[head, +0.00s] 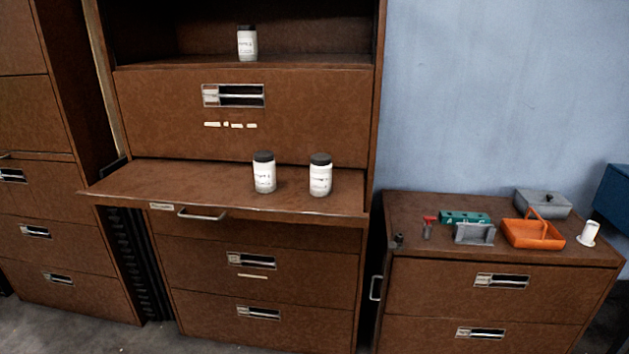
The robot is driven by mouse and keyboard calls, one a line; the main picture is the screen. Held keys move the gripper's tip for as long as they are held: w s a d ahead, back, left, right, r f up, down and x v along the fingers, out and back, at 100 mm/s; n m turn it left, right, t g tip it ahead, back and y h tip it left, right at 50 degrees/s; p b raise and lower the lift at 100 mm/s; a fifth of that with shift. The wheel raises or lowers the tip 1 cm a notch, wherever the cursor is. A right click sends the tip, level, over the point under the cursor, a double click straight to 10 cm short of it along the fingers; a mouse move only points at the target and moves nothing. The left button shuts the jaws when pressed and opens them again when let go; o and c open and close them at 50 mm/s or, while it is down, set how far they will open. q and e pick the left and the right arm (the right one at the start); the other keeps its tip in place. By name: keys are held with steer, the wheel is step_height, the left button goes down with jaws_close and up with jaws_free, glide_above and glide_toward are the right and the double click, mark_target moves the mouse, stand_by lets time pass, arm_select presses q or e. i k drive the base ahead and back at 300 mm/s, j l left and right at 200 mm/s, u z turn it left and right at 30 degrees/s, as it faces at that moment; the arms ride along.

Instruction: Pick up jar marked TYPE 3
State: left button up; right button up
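Three white jars with dark lids and printed labels are in the head view. One jar (247,43) stands upright on the upper open shelf of the brown cabinet. A second jar (264,173) and a third jar (320,176) stand upright side by side, a little apart, on the pulled-out brown shelf (140,183). The label print is too small to read, so I cannot tell which jar is marked TYPE 3. Neither of my grippers is in view.
The pulled-out shelf's left part is clear.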

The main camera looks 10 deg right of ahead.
mark_target(320, 164)
steer(key=i+j, duration=0.7)
steer(key=i+l+z, duration=0.05)
steer(key=i, duration=0.05)
